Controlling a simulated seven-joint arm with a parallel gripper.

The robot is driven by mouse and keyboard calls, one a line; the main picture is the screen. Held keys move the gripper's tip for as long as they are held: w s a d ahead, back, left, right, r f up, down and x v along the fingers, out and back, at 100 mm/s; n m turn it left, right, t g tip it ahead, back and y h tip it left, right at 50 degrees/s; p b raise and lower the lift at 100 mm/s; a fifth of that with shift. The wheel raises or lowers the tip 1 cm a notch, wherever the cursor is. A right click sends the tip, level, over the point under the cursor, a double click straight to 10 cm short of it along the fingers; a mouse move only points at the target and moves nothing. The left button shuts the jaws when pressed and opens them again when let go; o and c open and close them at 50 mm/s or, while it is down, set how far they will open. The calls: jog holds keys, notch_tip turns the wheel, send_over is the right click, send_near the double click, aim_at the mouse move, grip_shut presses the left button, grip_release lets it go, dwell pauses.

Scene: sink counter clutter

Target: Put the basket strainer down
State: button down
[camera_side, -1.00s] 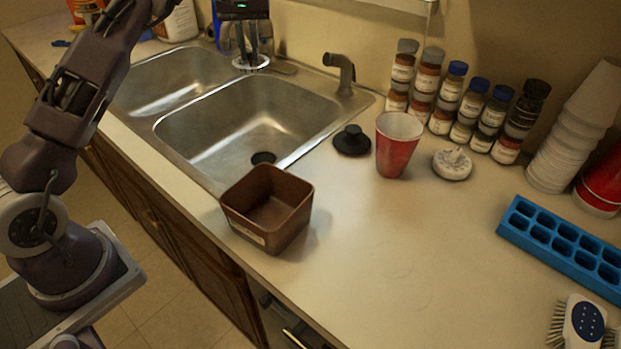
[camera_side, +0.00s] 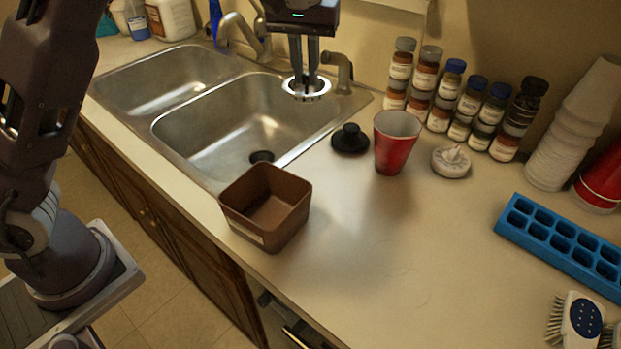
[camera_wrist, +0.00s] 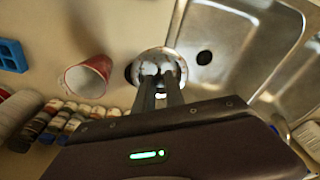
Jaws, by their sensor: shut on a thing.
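My gripper (camera_side: 307,84) is shut on the basket strainer (camera_side: 293,91), a round metal piece with a bright rim. In the side view it hangs in the air in front of the back right part of the sink, below my fingertips. In the wrist view the strainer (camera_wrist: 150,58) sits at the tips of my gripper (camera_wrist: 160,77), and the fingers cover part of it. Behind it in that view are the counter and the sink's edge.
The double sink (camera_side: 215,128) has a faucet (camera_side: 235,32) at its back. Beside it stand a black stopper (camera_side: 350,139), a red cup (camera_side: 393,150), a white crumpled item (camera_side: 451,160) and spice jars (camera_side: 425,75). A brown bin (camera_side: 268,235) stands at the front edge. The front middle counter is clear.

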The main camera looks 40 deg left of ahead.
aim_at(310, 98)
jog(key=shift+m, duration=0.7)
jog(key=s+d, duration=0.1)
jog(key=s+d+f, duration=0.1)
jog(key=s+d, duration=0.1)
jog(key=s+d+f, duration=0.1)
jog(key=d, duration=0.1)
jog(key=shift+s, duration=0.35)
notch_tip(310, 98, down, 14)
jog(key=shift+w+a, duration=0.1)
jog(key=shift+a, duration=0.05)
jog(key=c, duration=1.4)
grip_release()
jog(key=shift+f, duration=0.15)
notch_tip(310, 98, up, 12)
jog(key=s, duration=0.1)
jog(key=s+a+r+m+t+h, duration=0.15)
jog(key=s+r, duration=0.25)
jog(key=s, duration=0.4)
jog(key=s+a+r+h, duration=0.2)
jog(key=s+r, duration=0.3)
jog(key=s, duration=0.2)
jog(key=s+a+f+m+t+y, duration=0.2)
jog(key=s+y, duration=0.1)
jog(key=s, duration=0.8)
jog(key=shift+s+a+t, duration=0.15)
jog(key=shift+s+t, duration=0.2)
jog(key=shift+s, duration=0.05)
